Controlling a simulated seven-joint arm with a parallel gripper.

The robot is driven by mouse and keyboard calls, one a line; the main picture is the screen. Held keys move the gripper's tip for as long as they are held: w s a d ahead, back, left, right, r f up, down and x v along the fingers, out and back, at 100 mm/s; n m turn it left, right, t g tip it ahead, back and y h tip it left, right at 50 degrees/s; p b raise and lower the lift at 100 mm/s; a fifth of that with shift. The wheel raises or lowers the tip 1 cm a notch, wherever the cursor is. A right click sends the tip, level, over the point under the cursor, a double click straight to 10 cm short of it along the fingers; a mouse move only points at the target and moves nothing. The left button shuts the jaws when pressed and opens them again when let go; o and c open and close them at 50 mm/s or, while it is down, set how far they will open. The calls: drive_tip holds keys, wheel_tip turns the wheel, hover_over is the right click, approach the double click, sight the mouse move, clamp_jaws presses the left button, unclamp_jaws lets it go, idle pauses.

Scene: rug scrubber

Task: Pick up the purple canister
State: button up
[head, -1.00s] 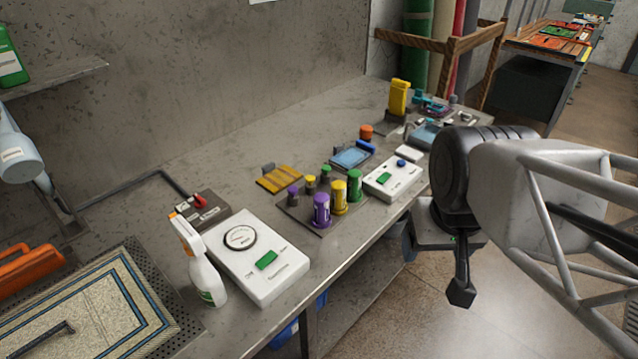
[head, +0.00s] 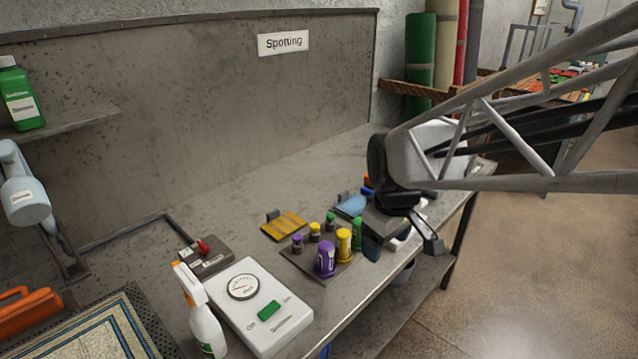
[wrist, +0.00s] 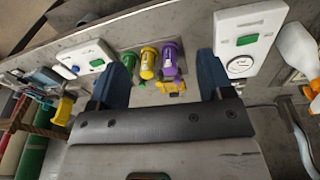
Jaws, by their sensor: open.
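The purple canister (head: 326,259) stands upright on a small dark tray (head: 302,266) on the grey bench, beside the yellow canister (head: 344,245). A smaller dark jar with a purple top (head: 297,243) stands behind it. My gripper (head: 403,241) is open and empty, to the right of the canisters and partly in front of the green one (head: 357,234). In the wrist view, the purple canister (wrist: 169,62) shows between the two dark blue fingers of my gripper (wrist: 163,74), beyond the fingertips and nearer the right finger. Nothing is held.
A white box with a dial (head: 257,305) and a spray bottle (head: 203,320) stand to the left. The bench's front edge is close to the canisters. The bench behind is mostly clear.

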drive_tip(key=w+a+f+n, duration=0.4)
drive_tip(key=w, duration=0.4)
drive_tip(key=n+g, duration=0.1)
drive_tip(key=n, duration=0.4)
hover_over(325, 254)
drive_tip(key=w, duration=0.2)
drive_tip(key=f, duration=0.4)
drive_tip(key=d+f, duration=0.1)
drive_tip(key=f, duration=0.1)
drive_tip(key=shift+s+f, duration=0.2)
drive_tip(key=shift+s, duration=0.05)
drive_tip(key=shift+w+a+f, duration=0.3)
drive_tip(key=shift+w+f, duration=0.05)
drive_tip(key=shift+f, duration=0.05)
drive_tip(key=shift+f, duration=1.25)
drive_tip(key=shift+s+a+f, duration=0.1)
drive_tip(key=shift+f, duration=2.55)
